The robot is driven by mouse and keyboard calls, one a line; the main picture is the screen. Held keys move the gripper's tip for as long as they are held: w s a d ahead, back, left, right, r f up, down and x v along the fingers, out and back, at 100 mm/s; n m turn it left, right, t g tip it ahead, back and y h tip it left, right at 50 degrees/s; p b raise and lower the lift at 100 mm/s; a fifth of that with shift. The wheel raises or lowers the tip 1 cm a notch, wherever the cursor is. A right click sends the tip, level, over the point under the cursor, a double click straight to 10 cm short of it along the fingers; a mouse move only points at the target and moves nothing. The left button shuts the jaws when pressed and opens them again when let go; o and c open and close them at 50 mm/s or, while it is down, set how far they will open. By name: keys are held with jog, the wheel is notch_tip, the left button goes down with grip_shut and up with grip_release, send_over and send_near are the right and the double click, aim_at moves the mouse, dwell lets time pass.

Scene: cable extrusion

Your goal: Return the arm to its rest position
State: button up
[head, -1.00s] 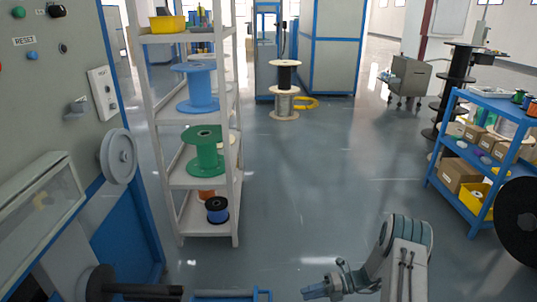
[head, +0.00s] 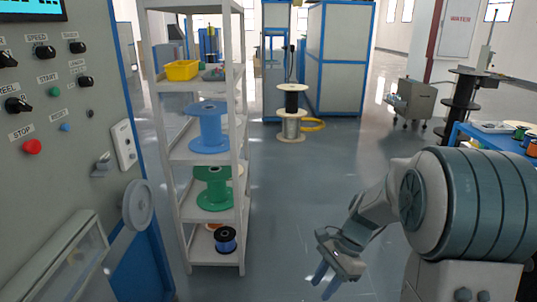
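My arm rises at the lower right of the head view, with its large grey-green joint close to the camera. The forearm bends down and left to my gripper (head: 326,281), which hangs over the bare floor. Its two blue fingers point down and look apart, with nothing seen between them. The gripper is to the right of the white shelf rack and touches nothing that I can see.
A control panel (head: 75,115) with knobs and a handwheel (head: 138,205) stands at the left. The white rack (head: 243,150) holds blue (head: 208,128) and green (head: 214,190) spools. A blue cart (head: 500,140) is partly hidden behind my arm. The central floor is clear.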

jog(key=s+d+r+n+t+h+p, duration=0.1)
jog(key=s+r+n+t+h+p, duration=0.1)
jog(key=s+r+n+p, duration=0.3)
jog(key=s+r+n+t+h+p, duration=0.2)
jog(key=s+r+n, duration=0.6)
jog(key=r, duration=0.6)
jog(key=t+p, duration=0.1)
jog(key=p, duration=0.1)
jog(key=shift+d+r+h+p, duration=0.15)
jog(key=shift+d+h+p, duration=0.2)
jog(key=shift+d+h, duration=0.05)
